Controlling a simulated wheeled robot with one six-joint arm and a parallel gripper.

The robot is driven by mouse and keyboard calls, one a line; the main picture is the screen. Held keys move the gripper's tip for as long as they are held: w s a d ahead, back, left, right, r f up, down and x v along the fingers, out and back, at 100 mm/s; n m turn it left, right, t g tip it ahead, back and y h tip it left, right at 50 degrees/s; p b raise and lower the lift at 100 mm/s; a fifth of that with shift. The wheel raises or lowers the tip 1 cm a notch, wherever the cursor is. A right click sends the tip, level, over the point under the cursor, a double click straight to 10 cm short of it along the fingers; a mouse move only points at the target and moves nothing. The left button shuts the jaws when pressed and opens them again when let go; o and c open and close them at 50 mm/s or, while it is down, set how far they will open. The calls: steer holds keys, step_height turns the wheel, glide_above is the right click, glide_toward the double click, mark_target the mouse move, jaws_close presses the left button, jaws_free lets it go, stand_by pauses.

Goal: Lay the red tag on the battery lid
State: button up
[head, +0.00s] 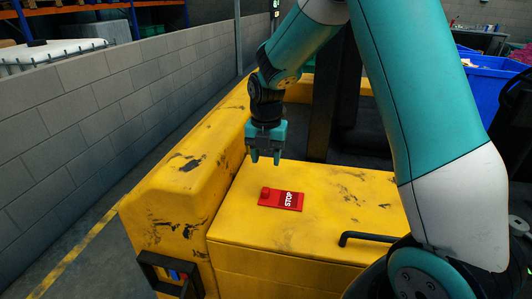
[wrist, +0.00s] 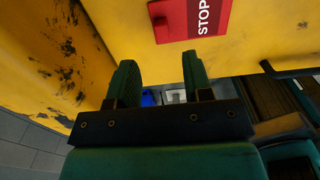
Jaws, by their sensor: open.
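The red tag (head: 280,199), with white STOP lettering and a raised red knob at its left end, lies flat on the yellow battery lid (head: 330,212). In the wrist view the red tag (wrist: 192,16) is at the top, partly cut off by the picture edge, on the yellow lid (wrist: 255,45). My gripper (head: 265,160) is above the lid, above and beyond the tag in the head view, with its fingers pointing down. In the wrist view my gripper (wrist: 157,82) has its two green fingers apart, with nothing between them. The tag is clear of the fingers.
A black bent handle (head: 370,238) is at the lid's front right. A raised yellow body side (head: 190,170) runs along the lid's left. A grey block wall (head: 110,105) stands further left. A blue bin (head: 490,80) is at the back right.

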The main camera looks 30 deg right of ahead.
steer(key=s+a+r+m+y, duration=0.2)
steer(key=s+a+r+m, duration=0.75)
steer(key=s+a, duration=0.25)
steer(key=s+a+r+m+y, duration=0.1)
steer(key=s+a+m, duration=0.2)
steer(key=s+m, duration=0.2)
steer(key=s+a+m+y, duration=0.1)
steer(key=s+a+m, duration=0.2)
steer(key=s+m, duration=0.2)
steer(key=s, duration=0.3)
steer(key=shift+s+r, duration=0.4)
steer(key=shift+m, duration=0.25)
